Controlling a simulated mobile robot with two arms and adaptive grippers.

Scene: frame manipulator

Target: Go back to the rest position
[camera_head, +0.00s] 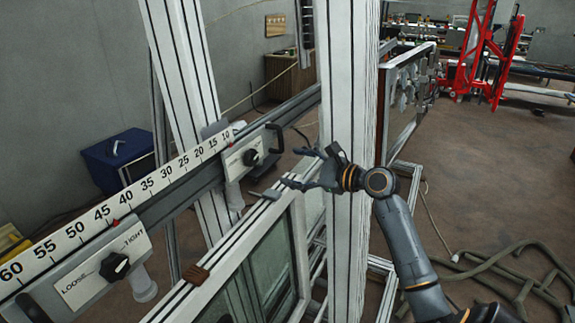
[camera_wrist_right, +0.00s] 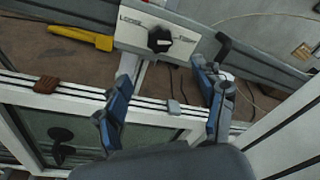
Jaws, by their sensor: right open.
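My right arm (camera_head: 402,235) comes in from the lower right in the head view. Its gripper (camera_head: 300,169) is open and empty, with its fingers pointing left, beside a white upright post and close to the upper rail of a window frame (camera_head: 245,236). In the right wrist view, the open fingers (camera_wrist_right: 165,82) stand apart with nothing between them. A white clamp plate with a black knob (camera_wrist_right: 159,39) is beyond them. In the head view this far clamp (camera_head: 245,156) sits on the ruler beam (camera_head: 135,190). My left gripper is not in view.
A near clamp (camera_head: 100,268) marked LOOSE and TIGHT sits lower on the beam. White upright posts (camera_head: 347,90) stand close to my right gripper. A blue box (camera_head: 118,158) is at the left. A hose (camera_head: 510,270) lies on the floor at right, and a red machine (camera_head: 487,55) stands behind.

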